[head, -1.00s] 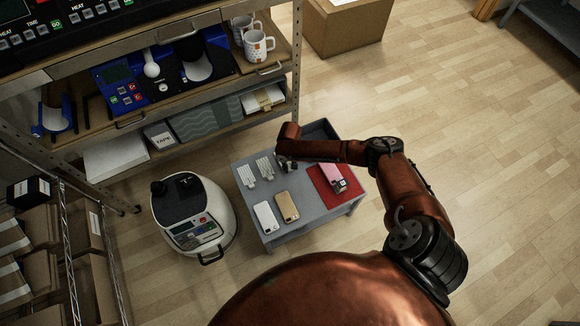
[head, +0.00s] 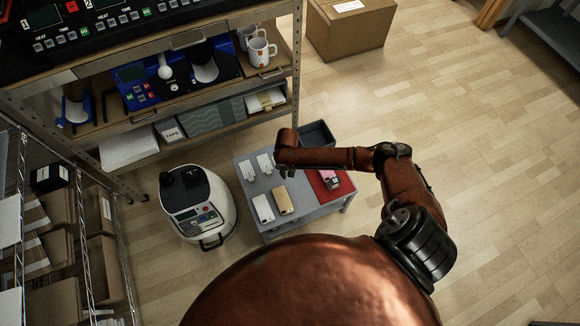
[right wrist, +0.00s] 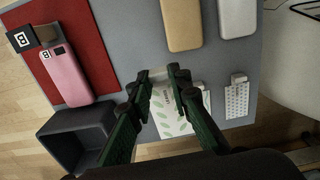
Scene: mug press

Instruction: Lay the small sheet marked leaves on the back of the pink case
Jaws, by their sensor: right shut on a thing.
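The small sheet marked leaves (right wrist: 172,112) is white with green leaf prints. It shows between the fingers of my right gripper (right wrist: 165,74) in the right wrist view, and the gripper is shut on it near its far end. In the head view my right gripper (head: 285,172) is over the grey table, and the sheet cannot be made out there. The pink case (right wrist: 66,76) lies on the red mat (right wrist: 75,20) beside the gripper, apart from it. In the head view the pink case (head: 331,180) is partly behind my right arm. My left gripper is not in view.
A tan case (head: 284,200) and a white case (head: 263,208) lie on the grey table (head: 305,208). A dotted sheet (right wrist: 237,100) lies near them. A dark open tray (right wrist: 75,140) stands at the table's end. A block marked B (right wrist: 22,38) touches the pink case's end.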

